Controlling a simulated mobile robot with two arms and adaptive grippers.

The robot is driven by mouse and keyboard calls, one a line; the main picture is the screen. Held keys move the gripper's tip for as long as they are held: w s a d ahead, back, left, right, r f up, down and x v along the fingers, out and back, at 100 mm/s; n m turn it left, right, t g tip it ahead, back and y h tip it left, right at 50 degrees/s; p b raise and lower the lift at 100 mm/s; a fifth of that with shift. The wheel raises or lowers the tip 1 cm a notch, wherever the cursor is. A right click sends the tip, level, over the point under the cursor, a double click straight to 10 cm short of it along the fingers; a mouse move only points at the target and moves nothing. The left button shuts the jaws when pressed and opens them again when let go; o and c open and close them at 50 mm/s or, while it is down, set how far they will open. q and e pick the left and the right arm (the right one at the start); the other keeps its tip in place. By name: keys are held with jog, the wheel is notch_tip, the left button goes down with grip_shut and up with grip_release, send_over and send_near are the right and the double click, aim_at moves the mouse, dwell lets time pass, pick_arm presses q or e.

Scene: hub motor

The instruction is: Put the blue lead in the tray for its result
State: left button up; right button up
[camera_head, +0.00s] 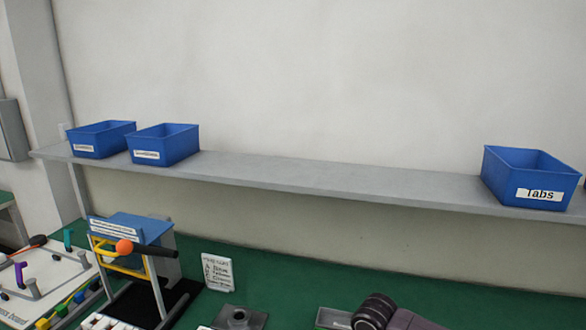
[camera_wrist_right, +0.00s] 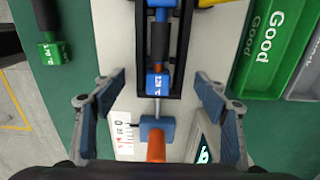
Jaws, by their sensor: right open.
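In the right wrist view, the blue lead (camera_wrist_right: 158,82) lies in a black holder, with a blue end at the top, a dark sleeve and a blue tag that seems to read 1.20 Ω. My right gripper (camera_wrist_right: 160,103) is open and empty, its fingers wide apart on either side of the holder's lower end. My left gripper is not in view.
A blue block with an orange handle (camera_wrist_right: 156,148) and a metal rod sits just below the lead, between my fingers. A display (camera_wrist_right: 205,148) is partly hidden. A green-tagged lead (camera_wrist_right: 53,52) lies at left. A shelf (camera_head: 330,180) holds blue bins, one marked "Tabs" (camera_head: 530,178).

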dwell(0.6)
jog(key=shift+c, duration=0.6)
jog(key=c, duration=1.6)
jog(key=shift+o, duration=0.2)
jog(key=shift+r, duration=0.1)
